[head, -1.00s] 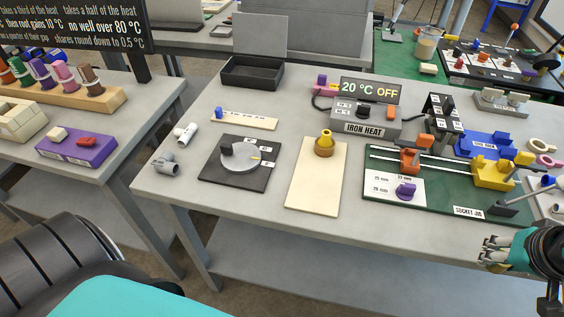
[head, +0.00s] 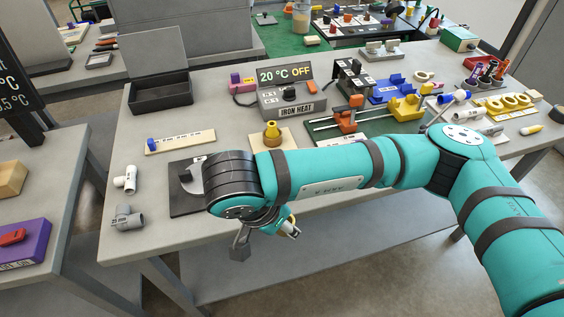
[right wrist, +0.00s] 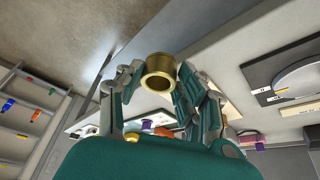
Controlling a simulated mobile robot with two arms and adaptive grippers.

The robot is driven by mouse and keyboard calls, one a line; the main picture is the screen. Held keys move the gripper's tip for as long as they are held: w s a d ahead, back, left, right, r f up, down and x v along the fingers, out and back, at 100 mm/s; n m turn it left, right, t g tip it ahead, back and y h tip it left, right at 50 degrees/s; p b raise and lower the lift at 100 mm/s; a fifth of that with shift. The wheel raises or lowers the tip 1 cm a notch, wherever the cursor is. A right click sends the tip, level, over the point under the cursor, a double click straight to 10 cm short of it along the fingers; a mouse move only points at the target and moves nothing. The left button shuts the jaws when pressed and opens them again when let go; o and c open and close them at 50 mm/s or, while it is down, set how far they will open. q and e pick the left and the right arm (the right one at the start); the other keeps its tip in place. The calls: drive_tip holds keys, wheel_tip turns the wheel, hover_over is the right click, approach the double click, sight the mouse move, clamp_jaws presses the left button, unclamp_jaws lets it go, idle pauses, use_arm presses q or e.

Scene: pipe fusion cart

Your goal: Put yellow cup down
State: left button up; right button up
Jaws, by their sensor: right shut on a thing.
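My right gripper (right wrist: 160,78) is shut on a gold-yellow hollow cup (right wrist: 158,66), whose round open end faces the right wrist camera. In the head view the right gripper (head: 289,227) is small and partly behind my own wrist, just off the front edge of the grey table; the held cup cannot be made out clearly there. Another yellow-topped piece with a brass-coloured base (head: 272,134) stands upright on the cream board (head: 257,139), which my right arm partly covers. My left gripper is not in view.
A black plate with a grey dial (head: 188,176) is partly hidden by my arm. The iron heat box (head: 290,99) reads 20 °C OFF. A black tray (head: 162,94) stands behind.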

drive_tip(key=w+p, duration=0.1)
drive_tip(key=w, duration=0.4)
drive_tip(key=w+f+p, duration=0.1)
drive_tip(key=w, duration=0.4)
drive_tip(key=w+p, duration=0.1)
drive_tip(key=w, duration=0.3)
drive_tip(key=shift+w+d+f, duration=0.15)
drive_tip(key=shift+w+d, duration=0.1)
drive_tip(key=shift+w, duration=0.15)
drive_tip(key=shift+w+f, duration=0.15)
wheel_tip(320, 180, down, 3)
drive_tip(key=shift+p, duration=0.7)
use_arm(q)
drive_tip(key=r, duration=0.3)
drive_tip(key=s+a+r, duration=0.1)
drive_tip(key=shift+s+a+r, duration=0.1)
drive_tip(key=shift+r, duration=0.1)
use_arm(e)
drive_tip(key=shift+f, duration=0.2)
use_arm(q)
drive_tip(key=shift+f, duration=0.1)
use_arm(e)
drive_tip(key=shift+f+b, duration=0.2)
drive_tip(key=shift+b, duration=0.1)
drive_tip(key=o, duration=1.2)
drive_tip(key=shift+r, duration=0.1)
